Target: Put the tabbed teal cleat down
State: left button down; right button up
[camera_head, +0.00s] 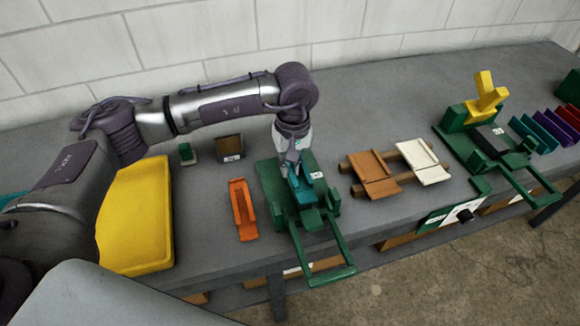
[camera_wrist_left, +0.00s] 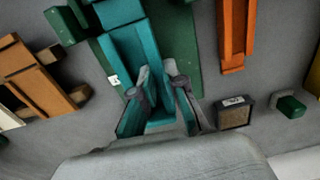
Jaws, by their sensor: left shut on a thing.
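My left gripper (camera_head: 294,168) is shut on the teal cleat (camera_head: 303,192), over the green fixture (camera_head: 270,180) with a long handle frame toward the bench's front edge. In the left wrist view the two fingers (camera_wrist_left: 160,92) grip the teal cleat (camera_wrist_left: 126,42), a long channel shape lying along the green fixture plate (camera_wrist_left: 183,40). I cannot tell whether the cleat rests fully on the fixture; the gripper hides part of it. Its tab is not clear to me. My right gripper is not in view.
An orange channel (camera_head: 242,210) lies left of the fixture, near a yellow tray (camera_head: 135,225). A small dark box (camera_head: 229,148) and a green block (camera_head: 187,153) stand behind. Brown (camera_head: 372,174) and cream (camera_head: 424,161) pieces lie right, before another green fixture (camera_head: 462,148).

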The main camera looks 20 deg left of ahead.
pick_arm(q)
jog(key=shift+f+p, duration=0.3)
jog(key=shift+f, duration=0.75)
jog(key=shift+f+b, duration=0.2)
jog(key=shift+b, duration=0.15)
jog(key=c, duration=1.2)
grip_release()
jog(key=shift+r, duration=0.1)
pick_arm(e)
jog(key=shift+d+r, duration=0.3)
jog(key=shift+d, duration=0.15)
pick_arm(q)
jog(key=shift+r, duration=0.1)
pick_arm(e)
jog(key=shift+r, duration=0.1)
